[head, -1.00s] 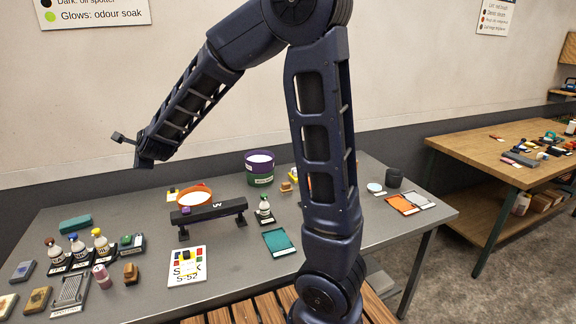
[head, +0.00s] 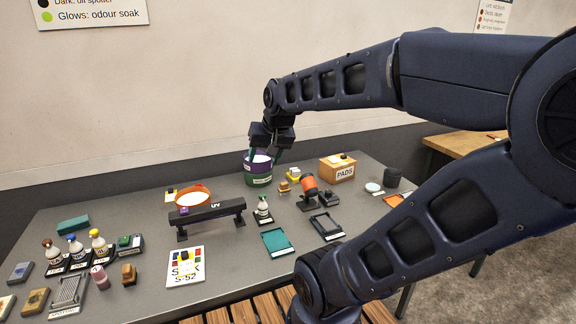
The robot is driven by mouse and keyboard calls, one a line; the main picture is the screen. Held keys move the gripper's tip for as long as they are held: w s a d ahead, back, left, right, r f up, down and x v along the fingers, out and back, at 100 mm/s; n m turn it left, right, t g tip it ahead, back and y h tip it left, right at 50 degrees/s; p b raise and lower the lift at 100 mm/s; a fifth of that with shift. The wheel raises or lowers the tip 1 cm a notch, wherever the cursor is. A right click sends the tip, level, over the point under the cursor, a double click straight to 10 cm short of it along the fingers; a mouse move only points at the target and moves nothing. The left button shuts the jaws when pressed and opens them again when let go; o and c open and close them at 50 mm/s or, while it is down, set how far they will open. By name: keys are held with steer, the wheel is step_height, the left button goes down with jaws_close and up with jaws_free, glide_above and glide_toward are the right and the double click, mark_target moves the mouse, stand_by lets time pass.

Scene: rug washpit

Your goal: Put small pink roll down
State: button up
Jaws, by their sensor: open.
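A small pink roll (head: 100,277) stands upright on the grey table (head: 140,240) at the front left, between a grey ribbed board and a brown block. My gripper (head: 265,157) is open, pointing down over the purple and green tub (head: 258,178) at the back of the table. No object shows between its fingers, though the tub behind them makes the fingertips hard to see. The gripper is far from the pink roll, behind it and to the right.
A black UV bar (head: 212,211) on legs and an orange-rimmed bowl (head: 193,196) stand mid-table. Several bottles (head: 99,245) are at left. A PADS box (head: 338,170), an orange-black tool (head: 309,187) and a teal tray (head: 277,242) are at right. Bare table lies left of the UV bar.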

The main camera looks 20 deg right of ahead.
steer(key=s+d+f+n+g+h, duration=0.1)
steer(key=s+d, duration=0.3)
steer(key=s, duration=0.2)
steer(key=shift+d+n, duration=0.3)
steer(key=shift+f, duration=0.1)
stand_by(0.7)
